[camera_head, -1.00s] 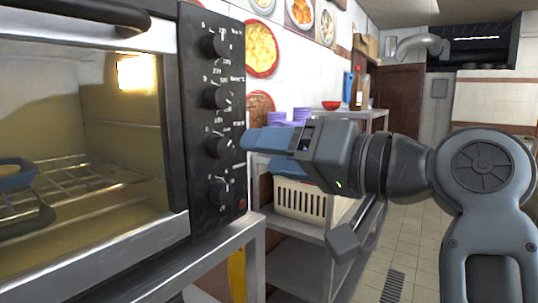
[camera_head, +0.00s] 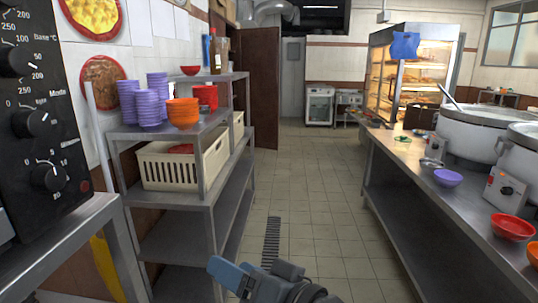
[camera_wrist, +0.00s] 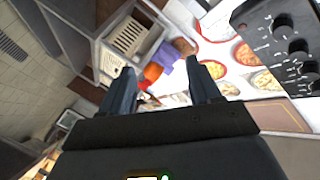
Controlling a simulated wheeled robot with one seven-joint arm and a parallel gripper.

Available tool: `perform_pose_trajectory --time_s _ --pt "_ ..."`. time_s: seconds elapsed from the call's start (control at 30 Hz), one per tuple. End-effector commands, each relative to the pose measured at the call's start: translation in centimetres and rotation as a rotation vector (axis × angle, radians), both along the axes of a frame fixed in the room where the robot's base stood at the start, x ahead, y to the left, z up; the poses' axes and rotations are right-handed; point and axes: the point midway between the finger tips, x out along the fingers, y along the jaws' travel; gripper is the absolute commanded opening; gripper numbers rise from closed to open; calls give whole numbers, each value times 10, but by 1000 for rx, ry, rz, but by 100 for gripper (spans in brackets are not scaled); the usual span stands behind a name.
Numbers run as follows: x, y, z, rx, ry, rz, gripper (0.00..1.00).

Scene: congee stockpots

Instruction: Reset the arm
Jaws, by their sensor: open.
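My gripper (camera_head: 238,277) shows at the bottom middle of the head view, low over the tiled aisle, with only its front part and wrist in frame. In the wrist view its two dark fingers (camera_wrist: 163,88) stand apart with nothing held between them. Beyond the fingers, the wrist view shows the shelf, the stacked bowls and the wall pictures, all at a distance. The rest of my arm is out of the head view.
The oven's black knob panel (camera_head: 40,120) is at the left. A metal shelf (camera_head: 180,225) holds purple bowls (camera_head: 150,106), orange bowls (camera_head: 183,112) and a cream basket (camera_head: 165,170). A counter (camera_head: 410,190) with stockpots (camera_head: 470,135) lines the right. The tiled aisle (camera_head: 320,210) is clear.

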Motion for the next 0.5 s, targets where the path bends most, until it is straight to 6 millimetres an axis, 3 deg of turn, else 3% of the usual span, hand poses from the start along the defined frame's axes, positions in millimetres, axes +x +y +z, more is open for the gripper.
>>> perform_pose_trajectory --time_s 0.03,0.2,0.5 --pt "-9 -18 -23 -20 11 -50 62" --pt "-39 -72 -74 -87 6 -205 62" --pt "-119 -159 -133 -239 -24 -430 62"
